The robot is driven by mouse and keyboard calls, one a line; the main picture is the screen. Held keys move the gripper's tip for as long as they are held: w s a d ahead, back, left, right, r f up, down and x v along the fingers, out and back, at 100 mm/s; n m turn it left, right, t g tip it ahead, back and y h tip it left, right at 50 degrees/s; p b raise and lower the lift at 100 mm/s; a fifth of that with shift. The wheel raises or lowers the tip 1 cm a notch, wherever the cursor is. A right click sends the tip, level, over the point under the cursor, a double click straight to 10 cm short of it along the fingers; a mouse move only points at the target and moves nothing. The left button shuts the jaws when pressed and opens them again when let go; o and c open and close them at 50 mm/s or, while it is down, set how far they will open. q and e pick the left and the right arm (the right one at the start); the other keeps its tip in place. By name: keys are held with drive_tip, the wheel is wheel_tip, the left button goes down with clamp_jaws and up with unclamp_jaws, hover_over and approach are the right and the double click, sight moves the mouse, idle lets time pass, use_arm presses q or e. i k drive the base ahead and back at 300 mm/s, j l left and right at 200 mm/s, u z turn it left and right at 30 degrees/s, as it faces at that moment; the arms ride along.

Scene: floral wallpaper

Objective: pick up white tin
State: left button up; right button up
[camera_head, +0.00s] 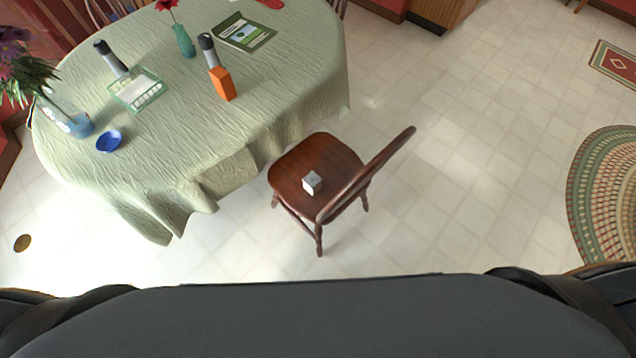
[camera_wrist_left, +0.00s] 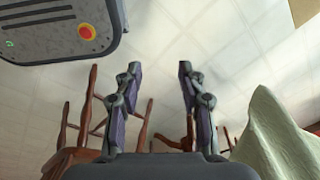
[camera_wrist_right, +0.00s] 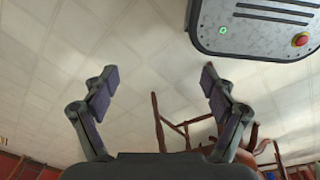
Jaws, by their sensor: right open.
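A small white box-shaped thing (camera_head: 311,183), which looks like the white tin, sits on the seat of a brown wooden chair (camera_head: 300,156) in the head view. My left gripper (camera_wrist_left: 158,70) shows in the left wrist view with its fingers apart and nothing between them. My right gripper (camera_wrist_right: 158,74) shows in the right wrist view, open wide and empty. Neither gripper appears in the head view, and I cannot make out the tin in either wrist view.
A cloth-covered table (camera_head: 230,135) stands left of the chair. It holds an orange box (camera_head: 222,84), a blue bowl (camera_head: 109,141), a green-rimmed tray (camera_head: 122,102), vases and bottles. Tiled floor is clear right of the chair, up to a braided rug (camera_head: 590,190).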

sight(312, 182)
drive_tip(key=i+j+z, duration=0.15)
drive_tip(key=j+z, duration=0.15)
drive_tip(key=j, duration=0.2)
drive_tip(key=i+j+z, duration=0.1)
drive_tip(key=j+z, duration=0.2)
drive_tip(key=j, duration=0.25)
drive_tip(key=j+z, duration=0.25)
drive_tip(key=j, duration=0.3)
drive_tip(key=i+j+u, duration=0.2)
drive_tip(key=j+u, duration=0.2)
drive_tip(key=j, duration=0.15)
